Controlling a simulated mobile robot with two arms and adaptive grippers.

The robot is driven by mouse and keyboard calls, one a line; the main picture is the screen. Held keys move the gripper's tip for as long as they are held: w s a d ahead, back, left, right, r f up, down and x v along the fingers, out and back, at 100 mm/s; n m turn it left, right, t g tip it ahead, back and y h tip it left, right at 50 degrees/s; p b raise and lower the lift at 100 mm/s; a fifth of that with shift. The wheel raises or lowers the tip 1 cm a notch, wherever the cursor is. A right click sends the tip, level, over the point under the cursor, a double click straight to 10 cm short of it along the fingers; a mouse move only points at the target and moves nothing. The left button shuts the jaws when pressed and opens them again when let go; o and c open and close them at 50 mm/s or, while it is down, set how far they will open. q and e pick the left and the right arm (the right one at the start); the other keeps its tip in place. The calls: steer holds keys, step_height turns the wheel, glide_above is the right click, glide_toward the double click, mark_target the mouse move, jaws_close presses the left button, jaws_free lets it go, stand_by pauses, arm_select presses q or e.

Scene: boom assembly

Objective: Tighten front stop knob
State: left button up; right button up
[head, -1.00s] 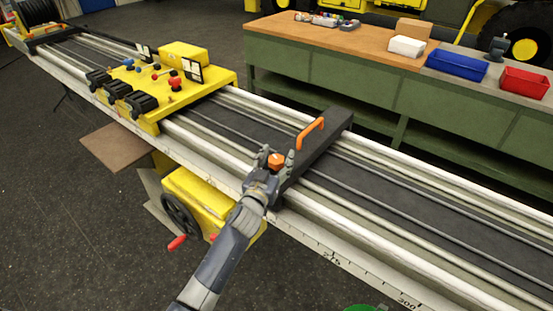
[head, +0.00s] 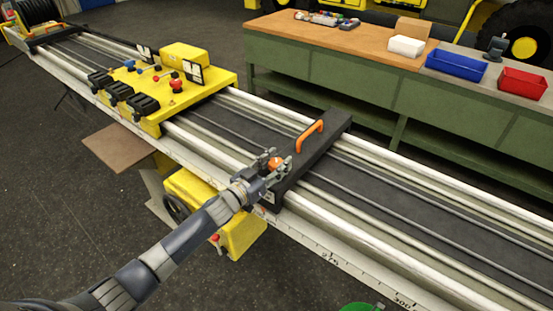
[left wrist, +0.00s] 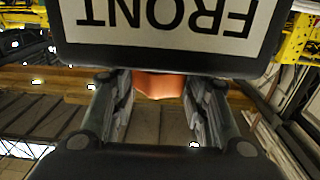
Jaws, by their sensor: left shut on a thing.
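The front stop (head: 310,155) is a dark block lying across the rails, with an orange handle (head: 310,136) on top. Its orange front stop knob (head: 276,163) sits near the block's near end, between the fingers of my left gripper (head: 273,165). In the left wrist view the knob (left wrist: 158,85) shows between the two fingers, just below an upside-down FRONT label (left wrist: 165,15). The left gripper is shut on the knob, and its fingers hide part of it. My right gripper is in neither view.
A yellow carriage (head: 215,85) with knobs and black clamps sits on the rails to the left. A handwheel unit (head: 240,232) hangs below the near rail. A green workbench (head: 350,80) with blue and red bins stands behind. The rails right of the stop are clear.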

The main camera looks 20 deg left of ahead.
arm_select(q)
steer(key=m+h, duration=0.1)
steer(key=m+g+h+b, duration=0.1)
steer(key=shift+w+a+f+h, duration=0.1)
steer(key=shift+a+h, duration=0.1)
steer(key=shift+h, duration=0.2)
steer(key=shift+o, duration=0.2)
steer(key=m+g+h+b, duration=0.2)
steer(key=g+h+b, duration=0.1)
steer(key=b, duration=0.1)
steer(key=m+g+h+b, duration=0.3)
steer(key=b, duration=0.2)
steer(key=shift+d+f+m+g+b, duration=0.15)
steer(key=shift+m+g+b, duration=0.15)
steer(key=shift+r+m+g+h+b, duration=0.25)
steer(key=shift+m+g+h+b, duration=0.25)
steer(key=shift+g+b, duration=0.45)
steer(key=shift+c, duration=0.2)
steer(key=o, duration=1)
steer(key=shift+o, duration=0.2)
steer(key=shift+d, duration=0.1)
